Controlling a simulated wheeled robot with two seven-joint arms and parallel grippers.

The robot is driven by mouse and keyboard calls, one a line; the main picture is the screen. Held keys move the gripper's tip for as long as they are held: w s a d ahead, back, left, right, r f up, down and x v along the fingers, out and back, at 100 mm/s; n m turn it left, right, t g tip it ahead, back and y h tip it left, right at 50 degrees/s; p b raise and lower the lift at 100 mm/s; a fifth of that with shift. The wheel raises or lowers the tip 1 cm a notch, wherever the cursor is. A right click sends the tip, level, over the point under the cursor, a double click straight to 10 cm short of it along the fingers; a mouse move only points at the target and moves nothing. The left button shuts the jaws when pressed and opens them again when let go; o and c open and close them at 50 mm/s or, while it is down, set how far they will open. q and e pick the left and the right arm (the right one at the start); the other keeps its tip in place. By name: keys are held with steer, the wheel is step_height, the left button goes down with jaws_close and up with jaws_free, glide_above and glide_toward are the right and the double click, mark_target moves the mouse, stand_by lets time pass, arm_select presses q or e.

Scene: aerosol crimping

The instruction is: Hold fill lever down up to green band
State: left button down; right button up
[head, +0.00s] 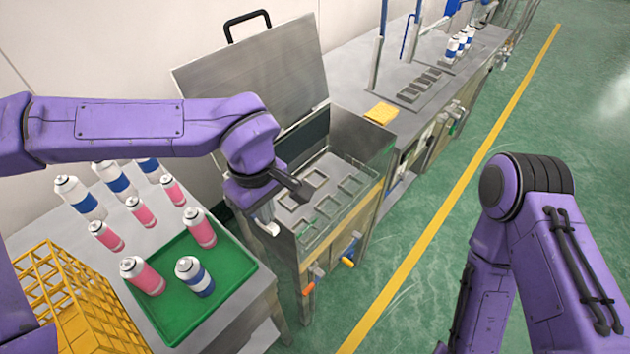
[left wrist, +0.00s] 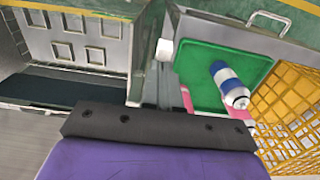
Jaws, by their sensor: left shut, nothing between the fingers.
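I cannot say for sure which part is the fill lever. A thin blue bent rod (head: 408,38) stands at the back of the far bench, beside a tall blue-and-grey post (head: 378,52). I cannot make out a green band on either. My left gripper (head: 266,222) is shut and empty, over the gap between the steel bath and the can table, well short of the rod. Its pale fingertip also shows in the left wrist view (left wrist: 165,50). My right arm is at the right; its gripper is out of view.
A green tray (head: 235,285) with pink and blue cans and a yellow crate (head: 75,300) are at left. Blue-white cans (head: 453,47) stand on the far bench.

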mark_target(268, 229)
arm_select(q)
steer(key=shift+f, duration=0.4)
steer(key=shift+f+b, duration=0.65)
steer(key=shift+f, duration=1.95)
stand_by(5.0)
